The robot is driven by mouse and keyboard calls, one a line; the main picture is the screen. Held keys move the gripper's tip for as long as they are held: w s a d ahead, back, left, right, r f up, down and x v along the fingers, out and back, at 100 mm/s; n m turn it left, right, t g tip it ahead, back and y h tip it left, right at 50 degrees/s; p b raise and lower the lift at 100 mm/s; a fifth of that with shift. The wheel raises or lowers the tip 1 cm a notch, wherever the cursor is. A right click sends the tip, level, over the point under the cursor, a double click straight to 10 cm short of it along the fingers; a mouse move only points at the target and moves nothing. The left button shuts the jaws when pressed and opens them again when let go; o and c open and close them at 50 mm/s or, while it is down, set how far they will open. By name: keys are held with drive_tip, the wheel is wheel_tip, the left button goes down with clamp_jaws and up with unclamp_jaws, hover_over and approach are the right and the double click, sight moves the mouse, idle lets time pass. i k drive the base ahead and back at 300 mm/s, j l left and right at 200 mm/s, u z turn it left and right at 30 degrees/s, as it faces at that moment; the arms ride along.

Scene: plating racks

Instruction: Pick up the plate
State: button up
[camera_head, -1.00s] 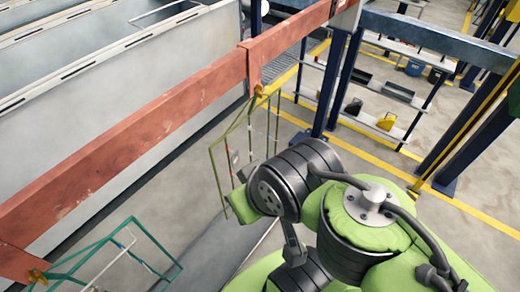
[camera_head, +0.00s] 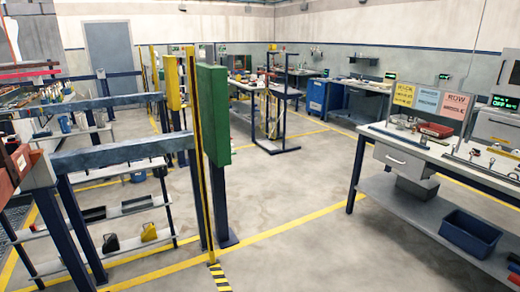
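I see no plate that I can make out in the current head view. My gripper and arm are not in this view. A white-topped workbench (camera_head: 455,152) stands at the right, with small metal parts and a red tray (camera_head: 435,130) on it. Whether any of the small items there is a plate is too small to tell.
A blue bin (camera_head: 469,232) sits on the bench's lower shelf. A green box (camera_head: 213,112) on a post and a yellow pole (camera_head: 201,150) stand left of centre. Shelving (camera_head: 120,210) fills the left. The grey floor (camera_head: 290,195) between is clear, with yellow lines.

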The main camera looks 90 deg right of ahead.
sight(424, 141)
drive_tip(key=z, duration=4.25)
drive_tip(key=u, duration=3.9)
drive_tip(key=k+l, duration=0.15)
drive_tip(key=l, duration=0.15)
drive_tip(key=k+l, duration=0.1)
drive_tip(key=l, duration=0.2)
